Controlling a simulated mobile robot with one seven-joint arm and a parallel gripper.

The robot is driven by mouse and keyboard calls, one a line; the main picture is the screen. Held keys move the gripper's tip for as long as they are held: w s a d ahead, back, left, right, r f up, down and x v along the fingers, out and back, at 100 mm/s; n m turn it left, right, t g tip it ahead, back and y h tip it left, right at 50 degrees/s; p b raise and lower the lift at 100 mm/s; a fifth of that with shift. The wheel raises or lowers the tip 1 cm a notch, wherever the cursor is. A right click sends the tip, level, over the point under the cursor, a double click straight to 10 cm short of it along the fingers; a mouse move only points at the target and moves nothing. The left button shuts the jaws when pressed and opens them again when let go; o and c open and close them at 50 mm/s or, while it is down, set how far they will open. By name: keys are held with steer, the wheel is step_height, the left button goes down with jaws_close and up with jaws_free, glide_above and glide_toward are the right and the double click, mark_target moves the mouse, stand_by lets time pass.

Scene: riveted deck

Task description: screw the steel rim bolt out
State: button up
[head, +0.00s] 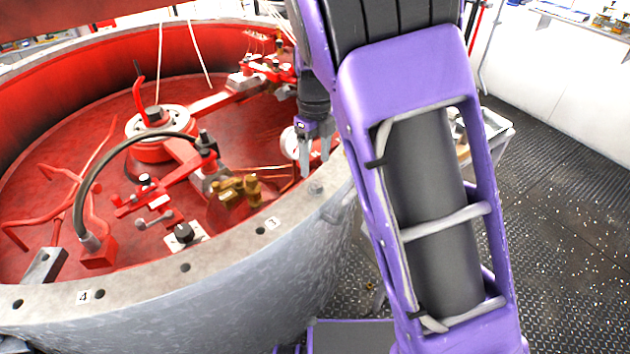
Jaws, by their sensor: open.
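The steel rim bolt (316,187) appears as a small grey head on the pale flange of the big round vessel, at the right of its near rim (226,252). My gripper (316,166) hangs just above and behind the bolt in the picture, fingers pointing down. The jaws are open, with nothing seen between them. The fingertips look close to the bolt, but I cannot tell the exact gap. My purple arm covers the rim to the right of the bolt.
Open holes and number labels (84,297) run along the rim. Inside the red vessel are a black hose (110,160), a brass fitting (237,190) and red linkages. Dark riveted floor (570,230) lies clear at the right, with a white wall behind.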

mark_target(315, 184)
step_height(315, 184, down, 6)
steer(key=shift+f+b, duration=0.2)
steer(key=shift+b, duration=0.2)
jaws_close()
